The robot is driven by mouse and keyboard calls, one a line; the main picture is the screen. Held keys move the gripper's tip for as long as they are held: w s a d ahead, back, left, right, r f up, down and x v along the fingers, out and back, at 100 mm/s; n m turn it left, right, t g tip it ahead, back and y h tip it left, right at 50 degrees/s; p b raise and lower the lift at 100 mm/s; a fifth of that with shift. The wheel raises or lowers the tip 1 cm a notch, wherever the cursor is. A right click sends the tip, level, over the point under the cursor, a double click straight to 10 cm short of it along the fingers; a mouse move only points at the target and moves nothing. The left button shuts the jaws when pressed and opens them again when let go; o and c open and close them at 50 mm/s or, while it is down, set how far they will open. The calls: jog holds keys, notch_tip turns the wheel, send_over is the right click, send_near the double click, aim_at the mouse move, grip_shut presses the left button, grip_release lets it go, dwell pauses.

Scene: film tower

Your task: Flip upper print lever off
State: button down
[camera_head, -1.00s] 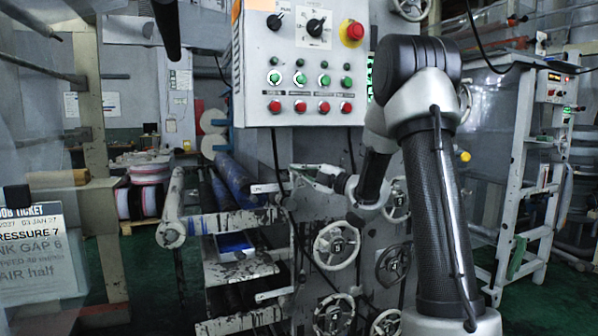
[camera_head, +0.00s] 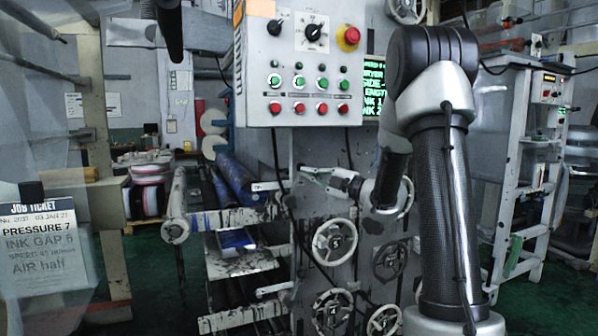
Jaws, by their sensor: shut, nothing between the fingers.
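The upper print lever appears to be the small pale-tipped handle (camera_head: 266,186) on the left side of the grey machine frame; its tip sticks out to the left and carries dark lettering too small to read. A similar pale-tipped lever (camera_head: 273,290) sits lower down. My gripper (camera_head: 302,171) is shut and empty, pointing left, just right of and slightly above the upper lever. A gap seems to show between them, but I cannot tell their depth apart. The upper lever's root is partly lost among dark cables and stained metal.
A control box (camera_head: 303,60) with buttons and a red knob hangs above my gripper. Several handwheels, one pale (camera_head: 335,241), cover the machine face below. Rollers (camera_head: 235,180) lie to the left. A job ticket (camera_head: 40,245) hangs at far left. Green floor is open at right.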

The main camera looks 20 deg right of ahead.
jog(key=shift+v, duration=1)
